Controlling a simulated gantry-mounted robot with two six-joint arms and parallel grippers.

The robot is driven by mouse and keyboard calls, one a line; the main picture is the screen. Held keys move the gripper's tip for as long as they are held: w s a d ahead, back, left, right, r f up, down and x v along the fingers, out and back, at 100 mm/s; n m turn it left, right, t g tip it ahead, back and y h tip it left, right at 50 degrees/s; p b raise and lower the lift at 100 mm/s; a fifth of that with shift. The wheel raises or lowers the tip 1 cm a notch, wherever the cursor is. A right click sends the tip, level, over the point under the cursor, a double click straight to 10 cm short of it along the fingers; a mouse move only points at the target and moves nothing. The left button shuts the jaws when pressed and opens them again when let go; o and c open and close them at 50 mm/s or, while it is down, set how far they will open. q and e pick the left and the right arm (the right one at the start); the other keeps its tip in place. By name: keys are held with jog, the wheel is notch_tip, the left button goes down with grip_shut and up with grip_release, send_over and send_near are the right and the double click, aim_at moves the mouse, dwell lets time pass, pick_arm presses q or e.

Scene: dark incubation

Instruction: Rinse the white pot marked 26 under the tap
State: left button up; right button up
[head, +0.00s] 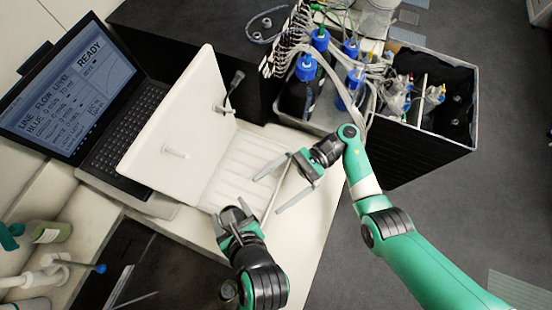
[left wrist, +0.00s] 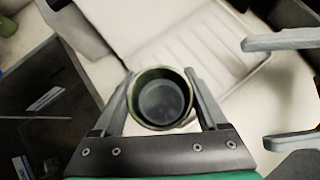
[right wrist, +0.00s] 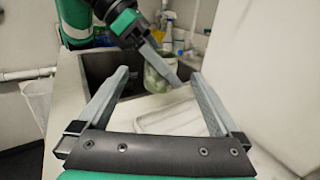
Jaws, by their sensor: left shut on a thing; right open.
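A round pot (left wrist: 161,98) with a greenish rim and a dark inside is clamped between the fingers of my left gripper (left wrist: 160,105). It looks pale and greenish from the side in the right wrist view (right wrist: 158,76); no marking 26 is readable. In the head view my left gripper (head: 236,214) is at the near edge of the ribbed white tray, and the pot is hard to make out. What looks like a white tap (head: 50,266) with a blue tip is at lower left, beside a dark sink (head: 165,268). My right gripper (head: 270,192) is open and empty over the tray's right side.
A white upright panel with a black lever (head: 235,80) stands behind the ribbed tray (head: 262,155). An open laptop (head: 80,75) is at left. Blue-capped bottles (head: 305,68) and a black crate (head: 455,150) are at the back right. A greenish bottle (head: 48,231) lies near the tap.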

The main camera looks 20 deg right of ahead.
send_over(238, 220)
jog(key=shift+a, duration=0.2)
jog(key=c, duration=1.3)
jog(key=o, duration=1.3)
jog(key=shift+d, duration=0.2)
jog(key=v, duration=1.1)
jog(key=shift+d, duration=0.4)
